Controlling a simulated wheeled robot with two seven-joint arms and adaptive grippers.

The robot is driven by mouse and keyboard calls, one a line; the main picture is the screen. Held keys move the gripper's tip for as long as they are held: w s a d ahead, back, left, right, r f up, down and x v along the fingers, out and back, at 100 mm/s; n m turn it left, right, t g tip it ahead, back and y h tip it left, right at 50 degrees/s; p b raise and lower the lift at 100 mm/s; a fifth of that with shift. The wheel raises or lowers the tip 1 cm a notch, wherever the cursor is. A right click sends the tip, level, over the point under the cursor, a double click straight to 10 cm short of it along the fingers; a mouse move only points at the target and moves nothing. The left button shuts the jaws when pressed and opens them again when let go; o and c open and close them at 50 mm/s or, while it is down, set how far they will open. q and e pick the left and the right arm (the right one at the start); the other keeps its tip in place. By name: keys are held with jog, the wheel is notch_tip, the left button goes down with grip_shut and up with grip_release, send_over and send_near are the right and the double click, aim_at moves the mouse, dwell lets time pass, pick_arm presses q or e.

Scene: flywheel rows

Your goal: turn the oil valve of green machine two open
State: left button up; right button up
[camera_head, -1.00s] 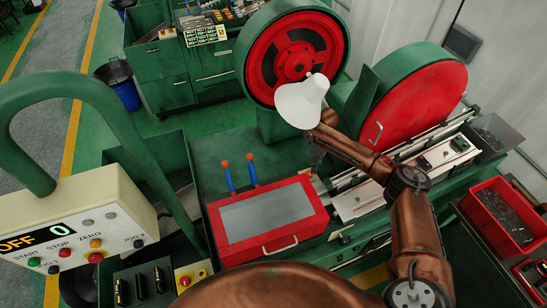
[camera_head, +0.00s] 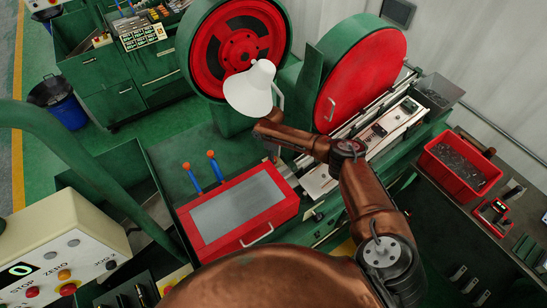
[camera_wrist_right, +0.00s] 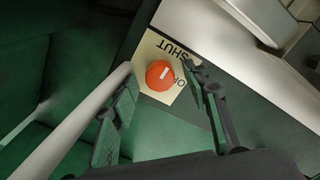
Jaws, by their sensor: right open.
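The oil valve is a round orange knob (camera_wrist_right: 160,75) with a short pale mark, on a cream label plate (camera_wrist_right: 172,49). The plate reads SHUT above the knob, upside down, and part of another word beside it starts with O. My right gripper (camera_wrist_right: 159,80) is open, its two dark fingers on either side of the knob; I cannot tell whether they touch it. In the head view my copper right arm reaches over the machine with its red-lidded box (camera_head: 238,208); the gripper and the knob are hidden there. My left gripper is not in view.
A white lamp shade (camera_head: 250,88) hangs close above my right forearm, before a red wheel (camera_head: 207,62). Two blue hoses with orange tips (camera_head: 192,178) rise behind the box. A control panel (camera_head: 62,255) is at left, a red bin (camera_head: 460,168) at right.

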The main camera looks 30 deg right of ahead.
jog(key=shift+c, duration=0.5)
jog(key=c, duration=1)
jog(key=shift+d, duration=0.2)
jog(key=shift+c, duration=0.3)
jog(key=shift+a, duration=0.1)
